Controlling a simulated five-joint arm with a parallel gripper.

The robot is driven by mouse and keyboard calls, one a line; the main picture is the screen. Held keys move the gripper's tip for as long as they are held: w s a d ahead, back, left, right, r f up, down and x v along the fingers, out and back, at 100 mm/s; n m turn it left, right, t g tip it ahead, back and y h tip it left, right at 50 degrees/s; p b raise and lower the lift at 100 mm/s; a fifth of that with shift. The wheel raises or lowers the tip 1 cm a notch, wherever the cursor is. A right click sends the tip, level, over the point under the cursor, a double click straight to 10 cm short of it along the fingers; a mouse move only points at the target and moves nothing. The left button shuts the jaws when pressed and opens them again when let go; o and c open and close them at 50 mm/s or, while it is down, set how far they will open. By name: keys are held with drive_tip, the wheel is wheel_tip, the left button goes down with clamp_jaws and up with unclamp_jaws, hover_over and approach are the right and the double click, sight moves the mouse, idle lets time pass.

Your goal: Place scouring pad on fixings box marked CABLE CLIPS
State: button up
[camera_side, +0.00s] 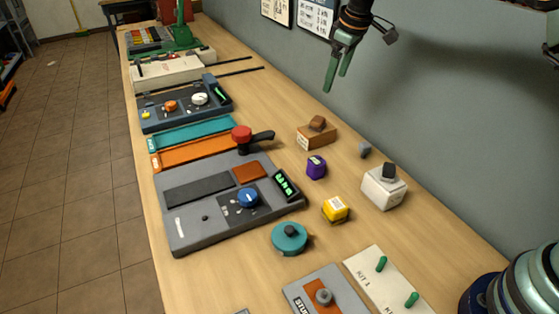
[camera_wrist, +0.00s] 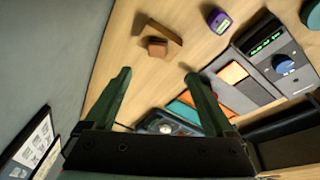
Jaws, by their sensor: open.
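No label reading CABLE CLIPS is legible, and I cannot tell for sure which thing is the scouring pad. A small open-looking brown box (camera_side: 316,139) stands near the wall side of the bench, with a darker brown block (camera_side: 317,123) at its top. In the wrist view the brown block (camera_wrist: 157,48) shows beside the brown box's edge (camera_wrist: 166,32). A white box (camera_side: 384,189) with a dark grey block (camera_side: 388,171) on top stands to the right. My gripper (camera_side: 336,82) is open and empty, high above the bench, its green fingers (camera_wrist: 158,75) pointing down.
A small grey piece (camera_side: 365,150), a purple item (camera_side: 316,167), a yellow item (camera_side: 335,209) and a teal round item (camera_side: 290,238) lie nearby. A grey device with a blue knob (camera_side: 247,197) and a red-topped tool (camera_side: 242,138) stand left. The wall (camera_side: 430,120) bounds the bench.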

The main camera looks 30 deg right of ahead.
drive_tip(key=s+r+m+t, duration=0.1)
drive_tip(key=s+r, duration=0.3)
drive_tip(key=s, duration=0.2)
drive_tip(key=s+r+m, duration=0.2)
drive_tip(key=s+r, duration=0.2)
drive_tip(key=s, duration=0.3)
drive_tip(key=s+f+m+t, duration=0.1)
drive_tip(key=s+f, duration=0.3)
drive_tip(key=s, duration=1)
drive_tip(key=shift+s+d+m+t, duration=0.25)
drive_tip(key=shift+d+m, duration=0.2)
drive_tip(key=shift+m, duration=0.35)
